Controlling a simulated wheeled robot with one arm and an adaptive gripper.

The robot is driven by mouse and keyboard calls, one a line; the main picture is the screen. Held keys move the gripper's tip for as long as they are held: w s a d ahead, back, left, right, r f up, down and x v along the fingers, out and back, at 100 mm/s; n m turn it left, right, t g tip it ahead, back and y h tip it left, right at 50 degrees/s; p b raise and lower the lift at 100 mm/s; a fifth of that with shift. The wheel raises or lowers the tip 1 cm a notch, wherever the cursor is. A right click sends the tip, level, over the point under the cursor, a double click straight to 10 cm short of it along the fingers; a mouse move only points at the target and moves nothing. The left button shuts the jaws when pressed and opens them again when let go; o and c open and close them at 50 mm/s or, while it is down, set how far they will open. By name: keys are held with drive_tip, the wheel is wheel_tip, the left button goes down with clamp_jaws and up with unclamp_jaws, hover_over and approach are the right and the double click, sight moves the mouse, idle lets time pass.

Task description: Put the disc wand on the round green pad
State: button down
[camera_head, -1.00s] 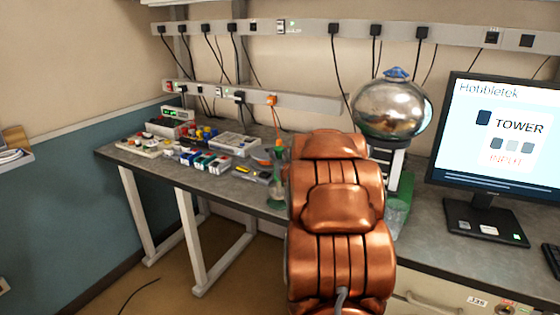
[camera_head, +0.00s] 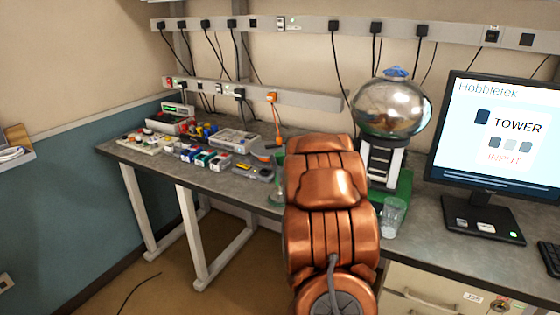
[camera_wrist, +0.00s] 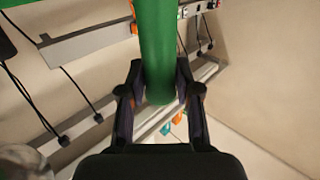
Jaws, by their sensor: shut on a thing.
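In the wrist view my gripper (camera_wrist: 156,88) is shut on a green cylindrical bar (camera_wrist: 157,38), which looks like part of the disc wand. The bar runs up out of the top of the picture, and no disc shows there. I cannot make out the round green pad, and the arm covers part of the bench.
A shiny metal globe (camera_head: 391,108) stands on a green base right of my arm. A clear glass (camera_head: 393,216) stands near the bench's front edge. A monitor (camera_head: 500,135) is at right. Boxes and tools, including a grey case (camera_head: 234,140), crowd the left bench.

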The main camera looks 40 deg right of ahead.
drive_tip(key=shift+f, duration=0.15)
drive_tip(key=c, duration=0.8)
unclamp_jaws()
drive_tip(key=shift+r, duration=0.25)
drive_tip(key=b+v, duration=0.8)
drive_tip(key=v, duration=0.4)
drive_tip(key=shift+f, duration=0.15)
drive_tip(key=shift+b, duration=0.3)
drive_tip(key=shift+a, duration=0.1)
